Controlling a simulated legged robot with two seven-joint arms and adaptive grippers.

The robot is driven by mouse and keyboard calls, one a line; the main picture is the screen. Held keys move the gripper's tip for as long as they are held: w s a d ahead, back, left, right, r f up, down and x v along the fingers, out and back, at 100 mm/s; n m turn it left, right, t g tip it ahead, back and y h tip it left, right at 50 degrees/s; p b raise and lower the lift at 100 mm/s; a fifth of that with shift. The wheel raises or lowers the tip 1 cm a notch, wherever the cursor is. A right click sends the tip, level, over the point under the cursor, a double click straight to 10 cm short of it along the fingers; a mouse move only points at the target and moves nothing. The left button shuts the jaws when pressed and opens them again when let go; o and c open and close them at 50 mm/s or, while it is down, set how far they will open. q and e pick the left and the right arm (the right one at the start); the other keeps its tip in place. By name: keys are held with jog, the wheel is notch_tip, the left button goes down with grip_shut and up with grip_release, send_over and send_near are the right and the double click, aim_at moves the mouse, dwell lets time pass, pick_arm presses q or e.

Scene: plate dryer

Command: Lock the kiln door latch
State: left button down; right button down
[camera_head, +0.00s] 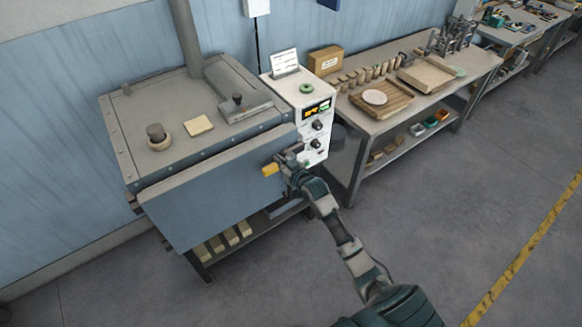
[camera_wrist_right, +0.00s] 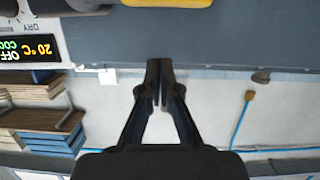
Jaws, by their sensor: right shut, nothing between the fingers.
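The kiln is a grey box with a blue front door (camera_head: 215,190), which stands against or close to the kiln front; I cannot tell whether it is fully flush. A yellow latch handle (camera_head: 270,169) sits near the door's right edge. It also shows as a yellow piece at the top of the right wrist view (camera_wrist_right: 165,2). My right gripper (camera_head: 286,160) is just right of the handle, beside the door edge. In the right wrist view its fingers (camera_wrist_right: 160,70) are together and empty, apart from the yellow handle. The latch's catch is mostly hidden by the gripper. My left gripper is out of view.
A white control box (camera_head: 314,130) with a display and knobs stands right of the kiln, close to my right gripper. A workbench (camera_head: 440,95) with boards and pottery is further right. Bricks (camera_head: 232,237) lie on the shelf under the kiln. The floor in front is clear.

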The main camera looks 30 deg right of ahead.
jog(key=v, duration=0.7)
jog(key=shift+s+b, duration=0.3)
jog(key=shift+b, duration=0.1)
jog(key=shift+f, duration=0.1)
